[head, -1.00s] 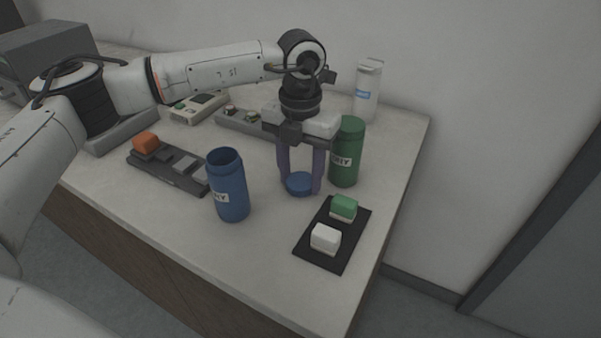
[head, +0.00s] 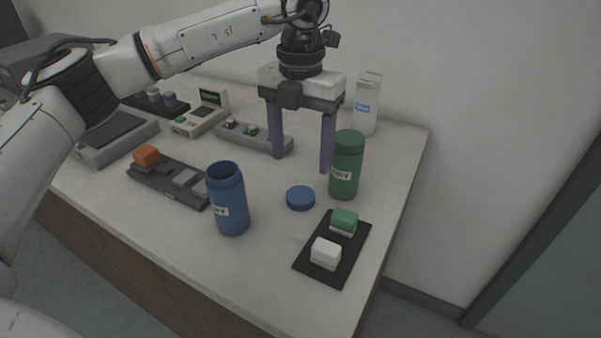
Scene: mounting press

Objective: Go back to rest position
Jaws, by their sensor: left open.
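My left gripper (head: 300,164) is open and empty above the worktop, its two purple fingers pointing down and spread wide. A round blue lid (head: 300,198) lies flat on the table below and in front of the fingers, apart from them. An open blue bottle (head: 228,200) stands upright to the left of the lid. A green bottle labelled DRY (head: 345,168), with its cap on, stands upright just right of the fingers. My right gripper is not in view.
A black tray (head: 318,270) holds a green block and a white block near the right edge. A dark rack (head: 170,184) with an orange block, a grey strip (head: 268,143), a small device (head: 198,122) and a white bottle (head: 367,105) stand around. The front middle is clear.

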